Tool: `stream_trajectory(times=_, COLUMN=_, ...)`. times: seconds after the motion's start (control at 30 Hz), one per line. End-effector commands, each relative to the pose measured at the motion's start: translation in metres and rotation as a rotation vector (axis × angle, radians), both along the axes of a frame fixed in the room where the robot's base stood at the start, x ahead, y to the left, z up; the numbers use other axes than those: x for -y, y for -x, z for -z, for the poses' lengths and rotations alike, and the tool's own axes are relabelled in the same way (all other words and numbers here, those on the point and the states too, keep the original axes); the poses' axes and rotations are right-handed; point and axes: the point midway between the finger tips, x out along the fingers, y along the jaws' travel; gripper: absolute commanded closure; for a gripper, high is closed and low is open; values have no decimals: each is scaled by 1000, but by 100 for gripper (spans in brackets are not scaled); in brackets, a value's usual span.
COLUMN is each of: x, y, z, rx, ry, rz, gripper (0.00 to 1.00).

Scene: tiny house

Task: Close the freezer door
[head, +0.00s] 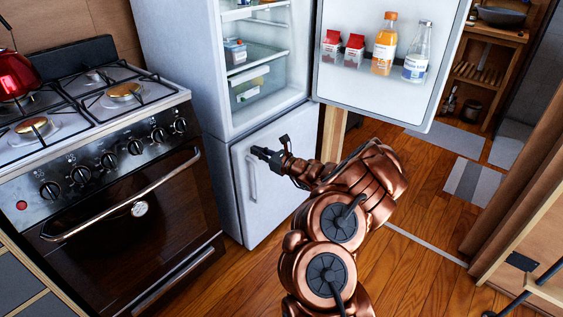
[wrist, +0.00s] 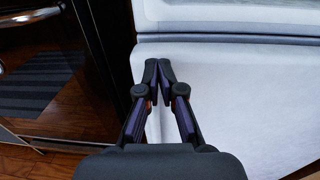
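The white fridge-freezer stands right of the stove in the head view. Its lower door, the freezer door (head: 280,185), has a vertical handle (head: 251,178) near its left edge. It looks shut or nearly so; I cannot tell whether a narrow gap is left. My gripper (head: 262,153) is in front of this door's upper left part, close to the top of the handle. In the wrist view my gripper (wrist: 158,66) has its fingertips together with nothing between them, over the white freezer door (wrist: 235,100). Contact with the door cannot be told.
The upper fridge door (head: 385,85) stands wide open to the right, with bottles and cartons on its shelf. The stove (head: 110,150) with a red kettle (head: 15,75) is at left. Wooden floor (head: 425,190) is clear at right, beside a brown curtain (head: 520,190).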

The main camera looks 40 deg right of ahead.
Motion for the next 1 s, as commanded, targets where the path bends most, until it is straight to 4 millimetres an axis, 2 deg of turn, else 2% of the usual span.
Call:
stream_trajectory(times=0.1, x=11, y=22, z=-1, rx=-2, ry=-3, rz=11, gripper=100)
stream_trajectory(times=0.5, x=20, y=80, z=1, rx=-3, ry=-1, rz=2, gripper=100)
stream_trajectory(times=0.7, x=24, y=96, z=2, rx=-5, ry=1, rz=1, gripper=100)
stream_trajectory(times=1.0, x=25, y=102, z=3, rx=-5, ry=1, rz=-1, gripper=100)
